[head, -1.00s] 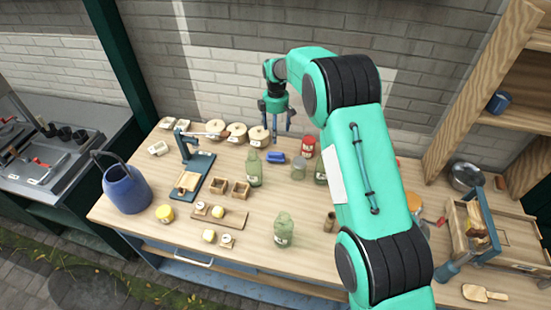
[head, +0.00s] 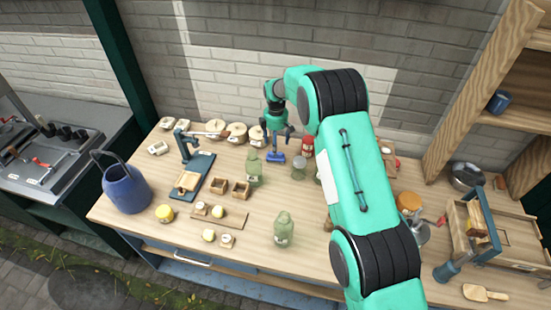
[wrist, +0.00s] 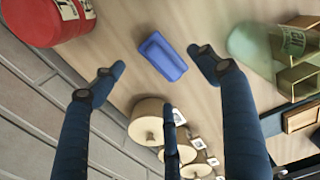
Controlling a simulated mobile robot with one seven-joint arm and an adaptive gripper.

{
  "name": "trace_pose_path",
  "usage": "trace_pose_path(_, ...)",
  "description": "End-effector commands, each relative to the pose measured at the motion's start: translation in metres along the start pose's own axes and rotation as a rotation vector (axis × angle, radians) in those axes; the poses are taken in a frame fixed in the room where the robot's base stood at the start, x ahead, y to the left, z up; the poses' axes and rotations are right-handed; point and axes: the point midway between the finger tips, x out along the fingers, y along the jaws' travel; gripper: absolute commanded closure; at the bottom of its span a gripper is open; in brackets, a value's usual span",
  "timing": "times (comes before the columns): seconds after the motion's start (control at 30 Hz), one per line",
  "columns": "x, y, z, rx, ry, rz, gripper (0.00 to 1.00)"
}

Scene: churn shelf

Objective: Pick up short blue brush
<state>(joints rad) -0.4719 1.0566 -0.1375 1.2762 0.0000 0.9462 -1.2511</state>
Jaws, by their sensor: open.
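The short blue brush (head: 276,157) lies on the wooden workbench (head: 300,212), near its back edge. In the wrist view the brush (wrist: 161,57) shows as a small blue block lying on the wood, with no bristles to be made out. My gripper (head: 277,143) hangs over the brush from behind, fingers pointing down. In the wrist view its dark fingers are spread apart and empty, with the brush seen between and just past the tips. The fingers appear apart from the brush.
A red tin (head: 307,147) and a glass jar (head: 299,167) stand right of the brush. A green bottle (head: 254,170) stands at its left, close to one finger in the wrist view. Round wooden-lidded pots (head: 237,133) line the back. The front middle is clearer.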

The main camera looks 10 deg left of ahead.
Motion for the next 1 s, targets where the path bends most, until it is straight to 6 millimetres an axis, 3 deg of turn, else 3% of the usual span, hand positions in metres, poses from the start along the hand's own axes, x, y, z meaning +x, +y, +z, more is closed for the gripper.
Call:
trace_pose_path(0.47,0.006,0.000,0.000,0.000,0.000,-0.001,0.26)
trace_pose_path(1.0,0.051,0.001,-0.001,0.000,0.000,0.000,0.26)
